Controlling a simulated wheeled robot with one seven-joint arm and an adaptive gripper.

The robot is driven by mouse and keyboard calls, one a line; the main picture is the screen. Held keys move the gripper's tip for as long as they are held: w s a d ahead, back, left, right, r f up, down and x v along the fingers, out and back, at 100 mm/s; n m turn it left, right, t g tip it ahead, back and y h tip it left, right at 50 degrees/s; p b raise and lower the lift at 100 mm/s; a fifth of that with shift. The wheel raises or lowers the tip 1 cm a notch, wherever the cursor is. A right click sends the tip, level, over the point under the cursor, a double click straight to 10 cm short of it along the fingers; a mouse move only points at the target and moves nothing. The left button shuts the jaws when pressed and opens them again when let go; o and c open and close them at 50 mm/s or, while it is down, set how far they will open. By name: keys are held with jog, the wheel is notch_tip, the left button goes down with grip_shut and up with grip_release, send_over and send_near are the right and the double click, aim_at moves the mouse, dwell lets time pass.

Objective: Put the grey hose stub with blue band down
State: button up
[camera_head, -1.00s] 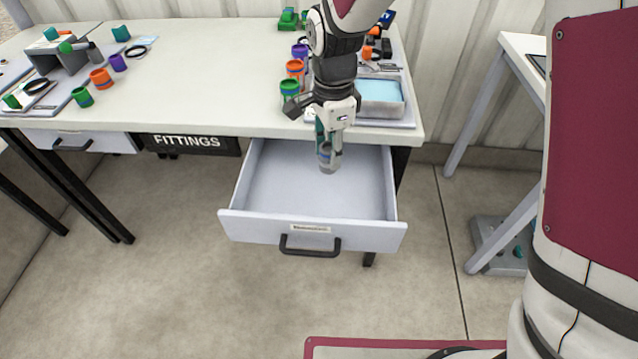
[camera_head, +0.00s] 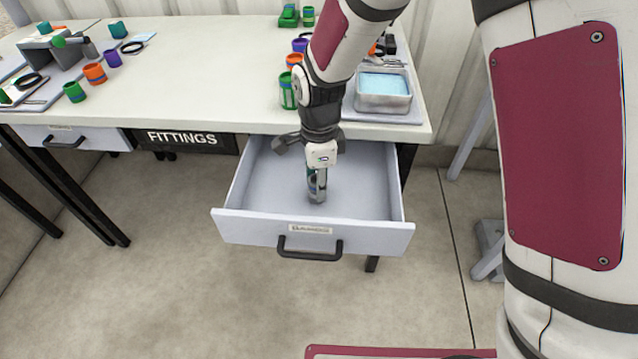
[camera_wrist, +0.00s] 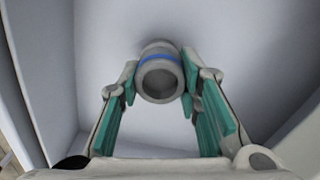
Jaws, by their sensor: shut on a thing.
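The grey hose stub with a blue band (camera_wrist: 160,73) is between the two teal finger pads of my gripper (camera_wrist: 158,88) in the wrist view, its open end facing the camera. In the head view my gripper (camera_head: 317,180) points down inside the open drawer (camera_head: 262,185), shut on the stub (camera_head: 317,196). The stub is low over the drawer's floor; I cannot tell whether it touches it. The fingers hide part of the stub in the head view.
The drawer is otherwise empty, with pale walls around my gripper and a dark handle (camera_head: 310,254) at its front. The table (camera_head: 205,75) above holds a tray with a light blue-filled container (camera_head: 383,92), a green fitting (camera_head: 287,91) and several coloured fittings at the left.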

jog(key=shift+f, duration=0.3)
jog(key=o, duration=1.1)
notch_tip(320, 180, up, 12)
jog(key=p, duration=0.3)
jog(key=shift+r, duration=0.15)
